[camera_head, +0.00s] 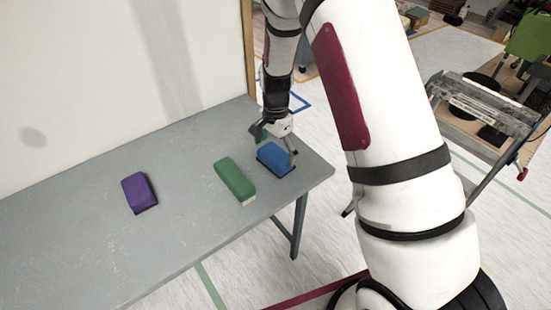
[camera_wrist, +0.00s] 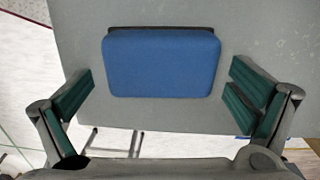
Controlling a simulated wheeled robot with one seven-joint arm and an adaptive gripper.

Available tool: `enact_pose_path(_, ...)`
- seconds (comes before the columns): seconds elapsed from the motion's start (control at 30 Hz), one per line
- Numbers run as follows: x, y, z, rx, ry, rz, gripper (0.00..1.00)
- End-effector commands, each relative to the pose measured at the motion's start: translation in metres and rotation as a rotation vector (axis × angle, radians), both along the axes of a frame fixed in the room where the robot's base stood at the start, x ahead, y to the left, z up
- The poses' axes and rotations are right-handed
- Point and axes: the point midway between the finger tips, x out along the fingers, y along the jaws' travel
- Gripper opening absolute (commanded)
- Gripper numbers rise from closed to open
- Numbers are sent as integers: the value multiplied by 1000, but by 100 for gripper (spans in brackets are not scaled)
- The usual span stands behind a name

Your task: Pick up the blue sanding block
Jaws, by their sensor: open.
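The blue sanding block (camera_head: 275,160) lies flat on the grey table near its right end. In the wrist view the blue block (camera_wrist: 161,64) sits ahead of my gripper, roughly centred between the fingers, with a dark edge along its far side. My gripper (camera_head: 278,147) is above and around the block in the head view. In the wrist view my gripper (camera_wrist: 160,98) is open, its green-padded fingers spread on either side of the block with a gap at each side. No contact shows.
A green block (camera_head: 234,181) lies just left of the blue one, and a purple block (camera_head: 138,191) lies farther left. The grey table (camera_head: 85,235) is otherwise bare. A pale wall panel (camera_head: 110,70) stands behind it. A folding stand (camera_head: 485,105) is at the right.

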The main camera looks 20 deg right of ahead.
Motion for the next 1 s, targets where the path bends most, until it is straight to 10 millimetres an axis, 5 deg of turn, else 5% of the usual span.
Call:
enact_pose_path(0.2,1,1,-26,1,1,-1,100)
enact_pose_path(0.47,1,1,-29,0,-1,0,100)
enact_pose_path(0.67,1,1,-29,0,-1,0,60)
enact_pose_path(1.0,1,1,-27,0,-1,0,60)
